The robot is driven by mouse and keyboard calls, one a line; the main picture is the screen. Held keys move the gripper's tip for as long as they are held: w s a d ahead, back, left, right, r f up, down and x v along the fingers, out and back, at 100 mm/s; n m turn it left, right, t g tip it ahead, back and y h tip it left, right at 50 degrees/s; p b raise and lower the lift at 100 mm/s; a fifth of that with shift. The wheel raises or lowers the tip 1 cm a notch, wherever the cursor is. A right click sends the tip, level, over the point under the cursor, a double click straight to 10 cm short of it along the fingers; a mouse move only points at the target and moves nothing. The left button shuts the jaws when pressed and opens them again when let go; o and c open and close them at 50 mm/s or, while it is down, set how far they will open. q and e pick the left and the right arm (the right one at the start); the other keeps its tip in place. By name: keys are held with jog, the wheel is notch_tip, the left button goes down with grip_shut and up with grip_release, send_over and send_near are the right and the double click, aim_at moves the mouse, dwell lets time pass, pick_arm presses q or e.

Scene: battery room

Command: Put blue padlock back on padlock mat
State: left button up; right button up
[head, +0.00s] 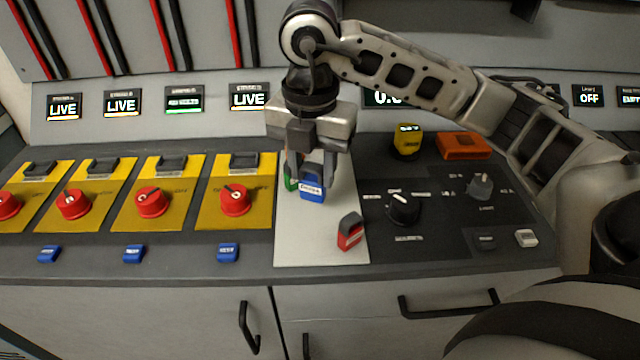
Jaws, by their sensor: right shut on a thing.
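The blue padlock (312,190) is upright between the fingers of my right gripper (308,172), which is shut on it. It is over the back part of the pale padlock mat (318,238); I cannot tell whether it touches the mat. A green padlock (290,182) stands close behind and left of it, partly hidden by the gripper. A red padlock (350,233) stands on the front right of the mat. My left gripper is not in view.
Several red rotary switches (153,202) on yellow plates line the left, with small blue blocks (228,252) in front. A black control panel (440,225) with a knob (403,208) lies right of the mat. A yellow device (407,142) and an orange box (463,146) stand behind.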

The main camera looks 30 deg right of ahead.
jog(key=d+f, duration=0.1)
jog(key=f, duration=0.1)
jog(key=w+f, duration=0.1)
jog(key=d+f+p, duration=0.1)
jog(key=f, duration=0.1)
jog(key=shift+w+d+f, duration=0.3)
jog(key=shift+w+f, duration=0.05)
jog(key=shift+f, duration=0.5)
jog(key=shift+f, duration=0.1)
jog(key=shift+f+b, duration=0.15)
jog(key=shift+b, duration=0.15)
jog(key=o, duration=1)
jog(key=shift+o, duration=0.2)
